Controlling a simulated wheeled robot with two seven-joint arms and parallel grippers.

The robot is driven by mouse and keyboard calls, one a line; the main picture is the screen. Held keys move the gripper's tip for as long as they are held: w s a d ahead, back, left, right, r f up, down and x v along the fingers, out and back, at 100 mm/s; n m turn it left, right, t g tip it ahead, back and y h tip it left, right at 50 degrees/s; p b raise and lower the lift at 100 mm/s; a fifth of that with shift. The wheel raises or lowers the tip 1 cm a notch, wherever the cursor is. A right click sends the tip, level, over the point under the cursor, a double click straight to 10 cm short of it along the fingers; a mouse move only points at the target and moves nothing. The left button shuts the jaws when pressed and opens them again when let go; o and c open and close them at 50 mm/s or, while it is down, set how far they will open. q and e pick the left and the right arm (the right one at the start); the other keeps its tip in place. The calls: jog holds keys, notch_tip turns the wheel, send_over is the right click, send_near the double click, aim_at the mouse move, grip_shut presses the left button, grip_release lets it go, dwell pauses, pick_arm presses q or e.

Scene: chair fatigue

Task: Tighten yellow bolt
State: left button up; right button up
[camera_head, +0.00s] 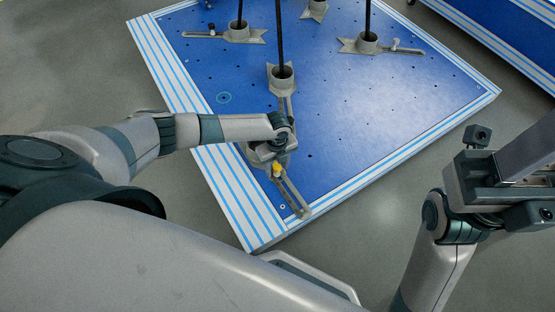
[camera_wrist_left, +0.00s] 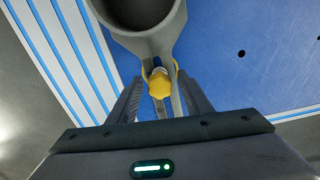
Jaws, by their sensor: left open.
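The yellow bolt (camera_head: 277,169) sits on the slotted grey clamp arm (camera_head: 292,195) near the front corner of the blue platform. In the left wrist view the yellow bolt (camera_wrist_left: 158,84) has a faceted head and stands just in front of the grey cup-shaped foot holder (camera_wrist_left: 172,40). My left gripper (camera_head: 271,155) is low over the clamp, close to the bolt. Its fingers are open, one on each side of the bolt, with gaps visible; contact cannot be told. My right gripper (camera_head: 510,180) is raised at the right edge, partly cut off, away from the platform.
The blue platform (camera_head: 340,130) has striped white edges and small holes. Dark chair legs stand in several grey holders, including ones at the back left (camera_head: 238,32) and back right (camera_head: 367,43). Another blue platform (camera_head: 500,30) is at the top right. Grey floor lies between.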

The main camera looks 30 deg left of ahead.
pick_arm(q)
jog(key=shift+r+n+p, duration=0.15)
jog(key=shift+n+p, duration=1.2)
jog(key=shift+n, duration=0.65)
jog(key=n+p, duration=0.2)
jog(key=shift+n, duration=0.3)
jog(key=shift+n+p, duration=0.4)
jog(key=shift+n, duration=0.3)
jog(key=shift+f, duration=0.2)
